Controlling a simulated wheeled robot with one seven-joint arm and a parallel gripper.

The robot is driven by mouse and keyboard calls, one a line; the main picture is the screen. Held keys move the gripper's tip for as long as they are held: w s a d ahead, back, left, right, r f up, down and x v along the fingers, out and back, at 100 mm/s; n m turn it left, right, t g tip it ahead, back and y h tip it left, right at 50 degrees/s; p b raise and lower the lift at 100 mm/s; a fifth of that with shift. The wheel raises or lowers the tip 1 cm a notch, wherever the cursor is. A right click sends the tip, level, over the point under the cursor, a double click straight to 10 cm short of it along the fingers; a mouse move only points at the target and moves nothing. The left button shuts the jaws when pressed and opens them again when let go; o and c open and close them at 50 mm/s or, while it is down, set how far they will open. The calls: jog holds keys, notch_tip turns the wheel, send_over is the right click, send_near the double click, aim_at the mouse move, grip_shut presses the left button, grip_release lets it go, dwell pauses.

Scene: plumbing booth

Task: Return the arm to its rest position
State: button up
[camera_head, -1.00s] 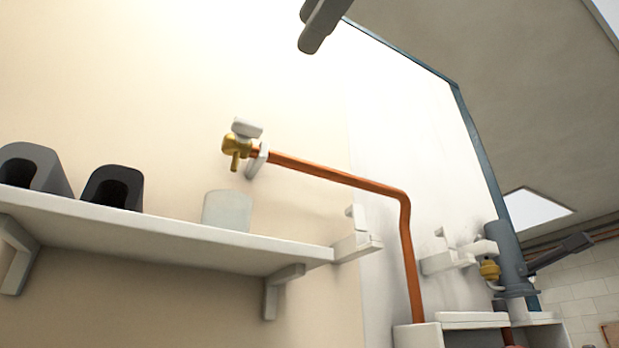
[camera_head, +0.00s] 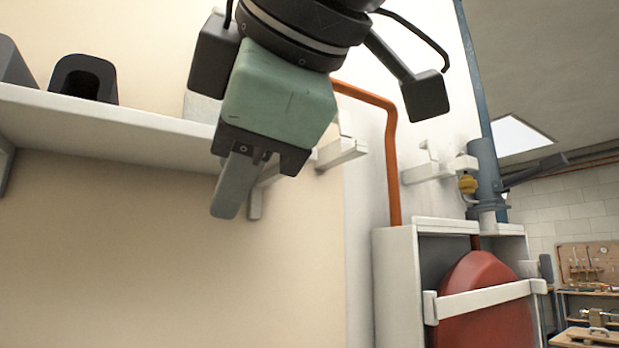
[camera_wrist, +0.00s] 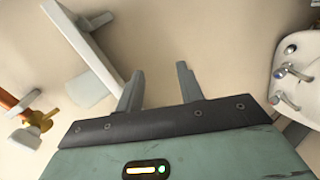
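My gripper (camera_head: 230,205) hangs at the upper middle of the head view, its green body in front of the shelf's right part and its fingers pointing down. In the wrist view its two fingers (camera_wrist: 160,82) stand apart with nothing between them, so it is open and empty. It touches nothing that I can see. My wrist and part of my arm reach in from the top of the head view.
A white shelf (camera_head: 100,130) with dark holders (camera_head: 85,78) runs along the left wall. A copper pipe (camera_head: 392,160) drops to a white cabinet with a red tank (camera_head: 480,310). The wrist view shows a brass valve (camera_wrist: 25,138) and a white tap panel (camera_wrist: 298,75). The lower left wall is bare.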

jog(key=w+d+f+m+g+h, duration=0.2)
jog(key=d+f+m+g, duration=0.1)
jog(key=f, duration=0.9)
jog(key=w+d+f+m+g+h, duration=0.2)
jog(key=d+f, duration=0.1)
jog(key=f, duration=1)
jog(key=s+d+f+m+g, duration=0.3)
jog(key=s+d+f+m, duration=0.1)
jog(key=d+f, duration=0.3)
jog(key=s+d+f+m+g+h, duration=0.1)
jog(key=s+d+f+m+g, duration=0.2)
jog(key=d+f, duration=0.4)
notch_tip(320, 180, down, 5)
jog(key=shift+s+f+m+h, duration=0.1)
jog(key=shift+s+m+h, duration=0.3)
jog(key=shift+m, duration=0.8)
jog(key=shift+d, duration=0.1)
